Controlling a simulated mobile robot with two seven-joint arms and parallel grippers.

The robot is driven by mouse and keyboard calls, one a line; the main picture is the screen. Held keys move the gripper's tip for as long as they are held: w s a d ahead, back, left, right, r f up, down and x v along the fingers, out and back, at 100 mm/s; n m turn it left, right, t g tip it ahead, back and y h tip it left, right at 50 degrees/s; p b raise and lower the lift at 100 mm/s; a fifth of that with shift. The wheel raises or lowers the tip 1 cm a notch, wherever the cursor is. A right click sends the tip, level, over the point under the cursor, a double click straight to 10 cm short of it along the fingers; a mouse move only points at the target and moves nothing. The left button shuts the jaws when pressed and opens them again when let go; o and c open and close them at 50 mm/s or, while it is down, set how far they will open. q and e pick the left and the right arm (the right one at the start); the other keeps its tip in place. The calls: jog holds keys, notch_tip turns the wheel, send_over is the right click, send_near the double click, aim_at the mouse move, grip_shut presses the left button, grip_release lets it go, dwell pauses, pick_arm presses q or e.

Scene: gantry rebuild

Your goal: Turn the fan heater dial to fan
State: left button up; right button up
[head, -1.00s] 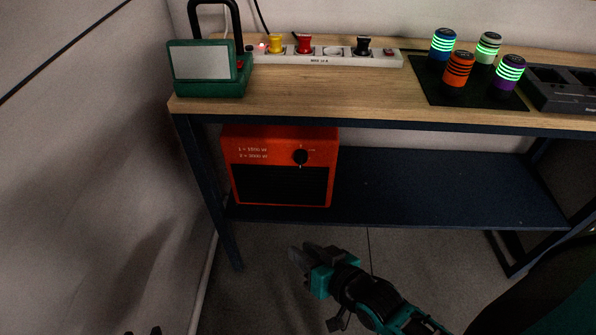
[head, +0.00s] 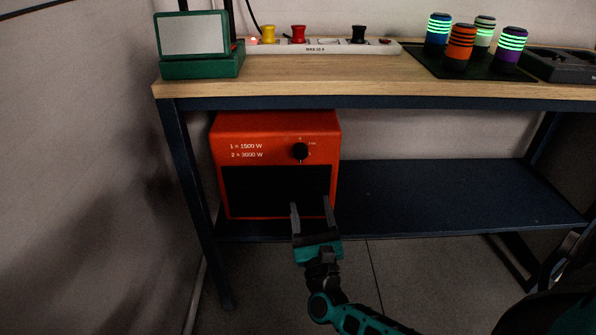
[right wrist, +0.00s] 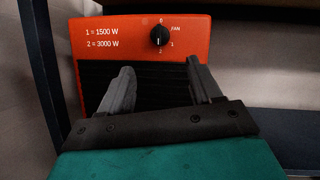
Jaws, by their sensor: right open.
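The orange fan heater (head: 274,123) stands on the lower shelf, with a dark grille in its front. Its black dial (head: 300,152) is at the upper right of the front. In the right wrist view the dial (right wrist: 159,35) has 0 above it, FAN at upper right, 1 at right and 2 below. A small pale mark shows at the dial's lower side; its exact pointing is hard to tell. My right gripper (head: 311,202) is open and empty, in front of the grille and below the dial, apart from it. My left gripper is out of view.
The wooden tabletop (head: 300,76) overhangs the heater. A power strip (head: 330,47), a green-based device (head: 200,66) and several glowing cylinders stand on it. A table leg (head: 190,190) is left of the heater. The dark lower shelf (head: 450,190) is clear to the right.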

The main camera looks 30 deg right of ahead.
aim_at(302, 160)
jog(key=x, duration=1.2)
jog(key=shift+w+r+b, duration=0.2)
jog(key=shift+b, duration=0.1)
jog(key=c, duration=1)
